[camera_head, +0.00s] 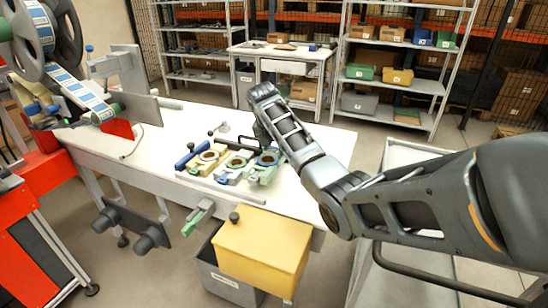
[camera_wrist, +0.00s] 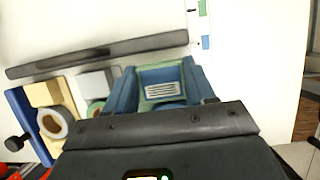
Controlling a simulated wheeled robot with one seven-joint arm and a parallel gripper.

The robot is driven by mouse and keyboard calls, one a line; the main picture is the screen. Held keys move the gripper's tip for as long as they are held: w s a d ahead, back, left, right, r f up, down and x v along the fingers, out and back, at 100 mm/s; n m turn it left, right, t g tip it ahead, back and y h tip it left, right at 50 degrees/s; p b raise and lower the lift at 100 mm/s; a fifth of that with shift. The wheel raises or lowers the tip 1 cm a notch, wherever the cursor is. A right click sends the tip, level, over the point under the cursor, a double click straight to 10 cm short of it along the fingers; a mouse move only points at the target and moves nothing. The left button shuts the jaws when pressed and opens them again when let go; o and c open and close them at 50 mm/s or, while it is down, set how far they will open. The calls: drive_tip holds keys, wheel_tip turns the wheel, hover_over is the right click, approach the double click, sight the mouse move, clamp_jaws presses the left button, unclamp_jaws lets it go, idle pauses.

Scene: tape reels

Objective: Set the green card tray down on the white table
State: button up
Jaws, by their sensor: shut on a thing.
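The green card tray (camera_wrist: 160,74) shows in the wrist view between the two blue sides at my gripper (camera_wrist: 161,88), with a pale lined label in it. My gripper is shut on the tray; its dark body hides the near end. In the head view my gripper (camera_head: 264,142) reaches down over the middle of the white table (camera_head: 150,148), and the tray is hard to pick out there. The white table's surface lies under and around the tray in the wrist view. I cannot tell whether the tray touches it.
Beside my gripper lie several fixtures with rings, including a tan one (camera_wrist: 70,92) and a blue bar (camera_wrist: 28,125). A dark bar (camera_wrist: 95,56) lies beyond the tray. A yellow box (camera_head: 262,248) stands at the table's front edge. The table's left part is largely clear.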

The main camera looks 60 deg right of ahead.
drive_tip(key=shift+f, duration=2.2)
drive_tip(key=o, duration=1.2)
drive_tip(key=shift+c, duration=0.2)
drive_tip(key=v, duration=1.2)
drive_tip(key=shift+p, duration=0.35)
drive_tip(key=shift+w+r, duration=0.1)
drive_tip(key=shift+r, duration=0.15)
